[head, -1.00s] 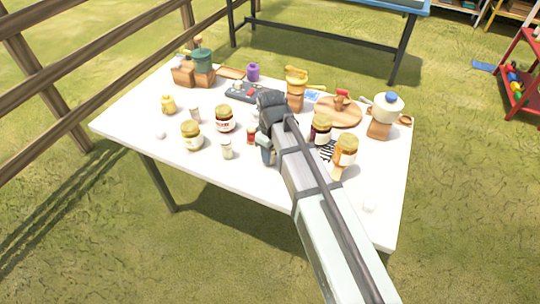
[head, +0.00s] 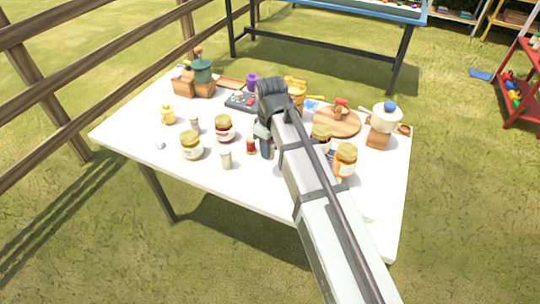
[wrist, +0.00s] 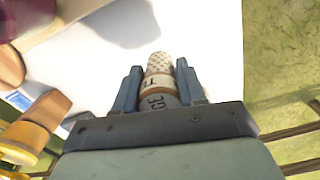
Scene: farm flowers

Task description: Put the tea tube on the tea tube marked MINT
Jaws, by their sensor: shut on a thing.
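My gripper (wrist: 160,92) is shut on a tea tube (wrist: 158,82). The tube has a dotted end, a cream band and a grey part with letters, of which "GE" is readable. In the head view my gripper (head: 264,142) is above the table's middle, and the held tube is hidden behind it. Small tubes stand upright on the table: a grey one (head: 195,125), a pale one (head: 226,160) and a red one (head: 251,147) just left of my gripper. Their labels are too small to read, so I cannot tell which is MINT.
The front left edge is mostly clear. A wooden fence (head: 70,75) runs along the left.

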